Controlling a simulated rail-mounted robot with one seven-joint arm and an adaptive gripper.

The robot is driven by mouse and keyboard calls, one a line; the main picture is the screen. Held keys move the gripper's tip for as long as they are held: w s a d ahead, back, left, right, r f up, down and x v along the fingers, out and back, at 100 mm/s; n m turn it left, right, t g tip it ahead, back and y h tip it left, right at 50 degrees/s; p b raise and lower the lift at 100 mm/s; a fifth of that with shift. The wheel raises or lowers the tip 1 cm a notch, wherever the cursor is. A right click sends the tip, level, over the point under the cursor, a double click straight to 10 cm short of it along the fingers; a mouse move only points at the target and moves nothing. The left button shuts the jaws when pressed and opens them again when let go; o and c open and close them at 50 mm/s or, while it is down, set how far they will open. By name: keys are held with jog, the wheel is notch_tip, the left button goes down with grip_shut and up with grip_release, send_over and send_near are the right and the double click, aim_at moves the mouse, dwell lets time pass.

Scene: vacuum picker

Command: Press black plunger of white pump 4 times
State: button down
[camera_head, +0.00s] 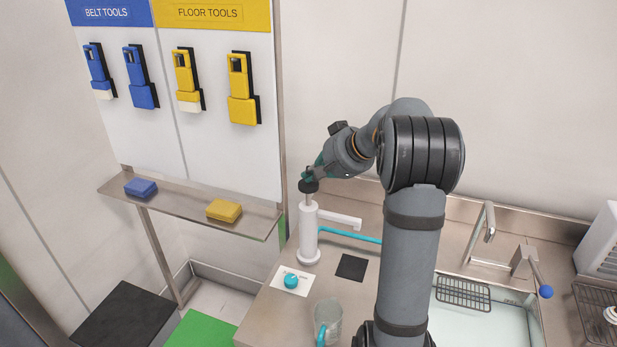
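The white pump (309,235) stands upright on the steel counter, left of my arm. Its black plunger knob (308,186) sits on top, with a short length of rod showing between the knob and the white body. My gripper (314,176) is at the top of the pump, right at the black knob. It looks close to or touching the knob, but contact cannot be told. The fingers are small and dark, partly merged with the knob, so their opening is unclear.
A teal hose (350,235) runs right from the pump. A teal knob (291,281) on a white plate, a black square (351,267) and a clear jug (327,322) are on the counter (262,325). A shelf (180,197) with blue and yellow blocks stands left. A sink (475,318) lies right.

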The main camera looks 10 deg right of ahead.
jog(key=shift+r+p, duration=0.45)
jog(key=shift+r, duration=0.5)
notch_tip(320, 180, up, 5)
jog(key=p, duration=0.3)
dwell(1.8)
